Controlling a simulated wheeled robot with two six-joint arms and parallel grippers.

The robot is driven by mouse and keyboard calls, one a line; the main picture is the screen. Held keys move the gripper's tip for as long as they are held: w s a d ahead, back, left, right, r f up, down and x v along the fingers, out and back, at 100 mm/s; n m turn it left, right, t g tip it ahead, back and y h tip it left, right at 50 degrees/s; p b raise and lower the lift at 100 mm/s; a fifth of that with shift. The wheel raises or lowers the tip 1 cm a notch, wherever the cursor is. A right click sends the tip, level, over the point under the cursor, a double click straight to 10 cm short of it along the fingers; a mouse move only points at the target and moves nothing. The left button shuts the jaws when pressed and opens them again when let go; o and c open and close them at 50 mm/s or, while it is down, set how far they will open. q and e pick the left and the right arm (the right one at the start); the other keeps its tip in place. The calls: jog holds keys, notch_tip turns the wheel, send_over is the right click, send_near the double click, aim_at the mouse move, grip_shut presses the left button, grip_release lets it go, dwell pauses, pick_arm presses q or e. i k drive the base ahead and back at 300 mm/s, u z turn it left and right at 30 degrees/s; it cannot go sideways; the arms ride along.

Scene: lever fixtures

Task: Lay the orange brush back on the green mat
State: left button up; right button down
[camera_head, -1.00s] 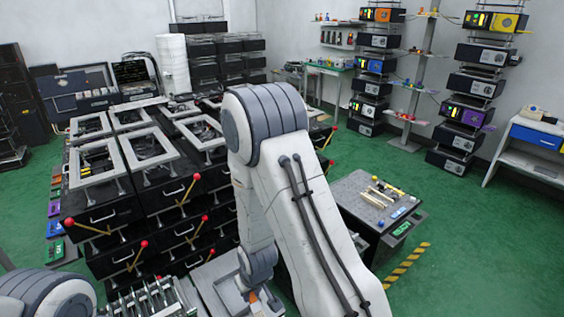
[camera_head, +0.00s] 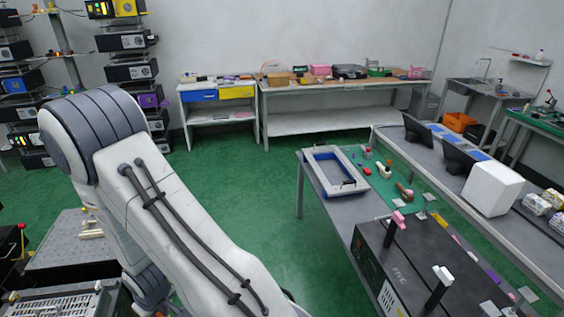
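A green mat (camera_head: 384,187) lies on the grey workbench at the right, beside a blue and white frame. Small tools and parts lie on it, one of them brown and rounded. I cannot make out the orange brush for sure in this view. One of my arms crosses the left half of the picture, and its lower end runs out of the bottom edge. Neither gripper shows, so what they hold is hidden.
A black box (camera_head: 400,270) with upright handles stands at the front. A white box (camera_head: 492,188) stands farther right. Green floor (camera_head: 250,200) is clear between my arm and the workbench.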

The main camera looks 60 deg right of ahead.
aim_at(385, 196)
jog(key=z, duration=1.6)
jog(key=i, duration=4)
jog(key=z, duration=2.95)
